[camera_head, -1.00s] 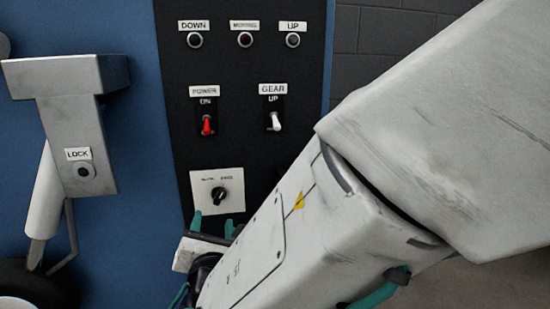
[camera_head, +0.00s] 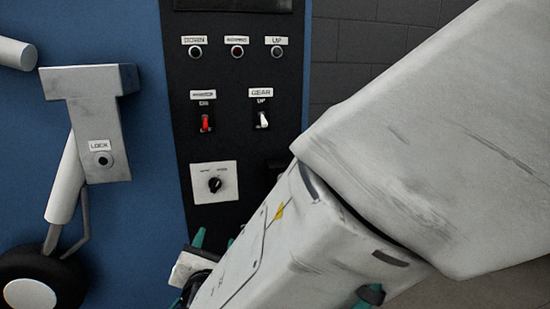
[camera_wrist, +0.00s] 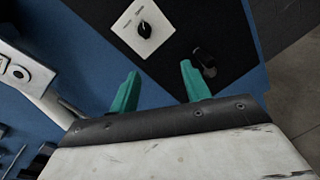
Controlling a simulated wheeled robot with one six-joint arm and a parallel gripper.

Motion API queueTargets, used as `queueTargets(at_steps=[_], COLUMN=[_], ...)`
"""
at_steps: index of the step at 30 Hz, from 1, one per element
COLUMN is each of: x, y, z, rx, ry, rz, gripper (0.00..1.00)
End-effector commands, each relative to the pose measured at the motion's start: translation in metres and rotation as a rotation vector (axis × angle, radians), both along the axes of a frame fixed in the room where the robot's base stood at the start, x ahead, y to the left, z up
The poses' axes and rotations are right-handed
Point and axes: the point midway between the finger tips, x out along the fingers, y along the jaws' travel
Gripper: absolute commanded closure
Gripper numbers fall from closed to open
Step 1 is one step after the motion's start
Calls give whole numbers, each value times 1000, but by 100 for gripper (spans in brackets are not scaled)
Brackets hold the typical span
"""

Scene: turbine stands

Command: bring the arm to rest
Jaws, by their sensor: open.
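My gripper (camera_wrist: 157,92) has two teal fingers, which stand apart with nothing between them in the wrist view. In the head view the fingertips (camera_head: 214,240) show just below the white plate with the black rotary knob (camera_head: 215,184), and much of the gripper is hidden behind my arm. The knob also shows in the wrist view (camera_wrist: 144,29), ahead of the fingers and apart from them. My large white arm crosses the right half of the head view.
A black panel (camera_head: 232,130) on a blue wall carries a red switch (camera_head: 205,123), a white gear switch (camera_head: 262,120) and several lamps. At left is a grey lock block (camera_head: 100,130) with a strut and wheel (camera_head: 40,284). A grey brick wall (camera_head: 345,60) stands behind.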

Motion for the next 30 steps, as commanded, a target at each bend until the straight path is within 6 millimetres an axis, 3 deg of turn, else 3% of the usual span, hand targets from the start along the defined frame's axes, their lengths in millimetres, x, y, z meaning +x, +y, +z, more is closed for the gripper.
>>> queueTargets(at_steps=[5,8,11,14,16,18,22,25,30], x=[0,1,1,-3,-13,-30,-74,-111,-156], y=[-32,-61,-100,-150,-194,-237,-299,-325,-339], z=[-8,-10,-11,-12,-13,-15,-19,-19,-9], rx=[44,90,152,249,347,470,739,982,1410], ry=[68,114,170,240,302,371,496,585,687], rz=[-133,-245,-390,-585,-764,-961,-1314,-1555,-1834], gripper=[53,53,53,53,53,53,53,53,53])
